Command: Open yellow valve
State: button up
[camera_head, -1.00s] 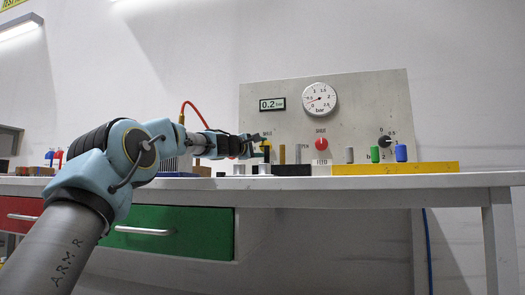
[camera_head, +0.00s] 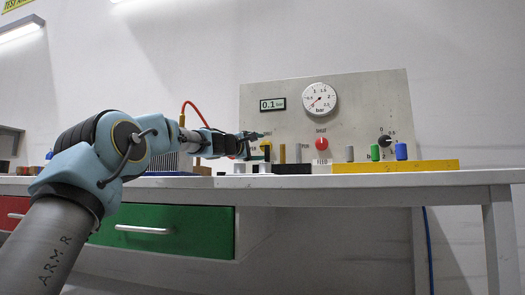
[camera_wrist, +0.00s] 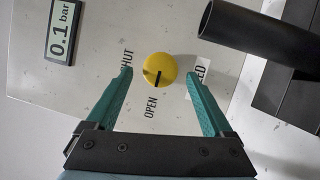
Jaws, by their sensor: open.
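The yellow valve (camera_wrist: 160,69) is a round knob on the grey panel, in the middle of the wrist view. Its black mark points toward the word OPEN, below it in that view; the word SHUT is to its left. My gripper (camera_wrist: 158,86) is open, with one green finger on each side of the knob and a gap on both sides. The digital display (camera_wrist: 61,32) reads 0.1 bar.
Coloured cylinders stand on a yellow block (camera_head: 430,167) to the right. A dark tube (camera_wrist: 255,40) fills the wrist view's upper right.

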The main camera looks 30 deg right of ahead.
jog(key=b+v, duration=0.3)
jog(key=v, duration=0.6)
jog(key=shift+f, duration=0.1)
